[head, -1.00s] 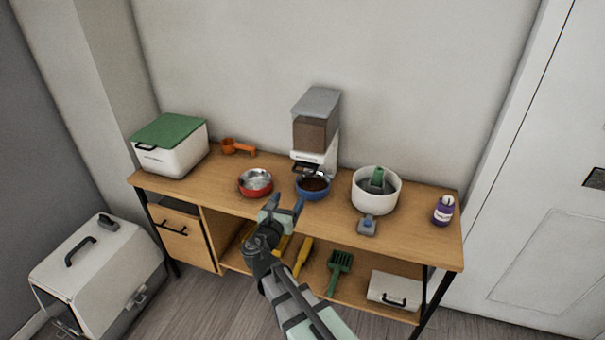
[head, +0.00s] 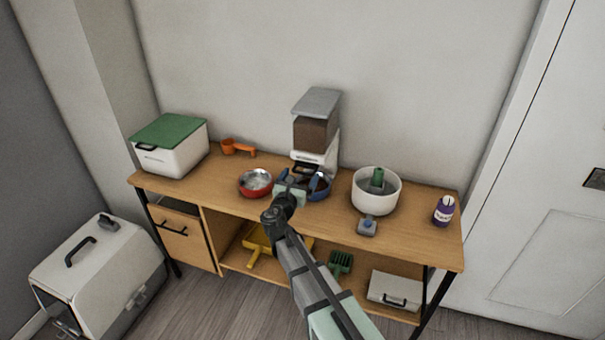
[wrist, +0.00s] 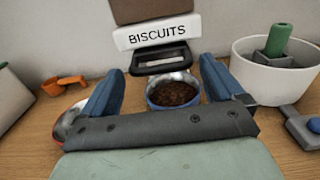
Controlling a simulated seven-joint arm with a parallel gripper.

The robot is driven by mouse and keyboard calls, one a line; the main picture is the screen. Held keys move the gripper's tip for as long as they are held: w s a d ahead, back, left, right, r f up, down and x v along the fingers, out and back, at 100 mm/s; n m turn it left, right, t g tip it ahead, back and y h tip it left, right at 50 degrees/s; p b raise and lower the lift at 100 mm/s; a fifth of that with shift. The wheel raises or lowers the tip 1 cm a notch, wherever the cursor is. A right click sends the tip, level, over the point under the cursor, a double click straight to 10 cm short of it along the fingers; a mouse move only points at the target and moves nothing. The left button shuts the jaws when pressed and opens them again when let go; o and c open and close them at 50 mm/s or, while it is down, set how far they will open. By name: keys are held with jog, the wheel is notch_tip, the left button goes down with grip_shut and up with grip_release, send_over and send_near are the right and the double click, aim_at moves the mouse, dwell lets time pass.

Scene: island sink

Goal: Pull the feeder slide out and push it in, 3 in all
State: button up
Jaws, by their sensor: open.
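The feeder (head: 316,133) stands at the back of the table, with a grey lid and brown biscuits in its hopper. Its white front, lettered BISCUITS, shows in the wrist view (wrist: 155,33). The black feeder slide (wrist: 158,57) shows below the lettering; I cannot tell how far out it is. A blue bowl (wrist: 173,93) holding brown biscuits stands below and in front of the slide. My gripper (head: 303,177) is open and empty, with its blue fingers spread left and right of the bowl and pointing at the slide. In the head view it partly hides slide and bowl.
A red-rimmed metal bowl (head: 256,182) stands close left of my gripper. A white bowl (head: 375,203) with a green-handled thing in it and a small blue-grey object (head: 367,226) are to the right. A purple bottle (head: 443,212) stands at the right end.

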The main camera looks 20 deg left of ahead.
jog(key=shift+w, duration=1.45)
jog(key=shift+c, duration=0.2)
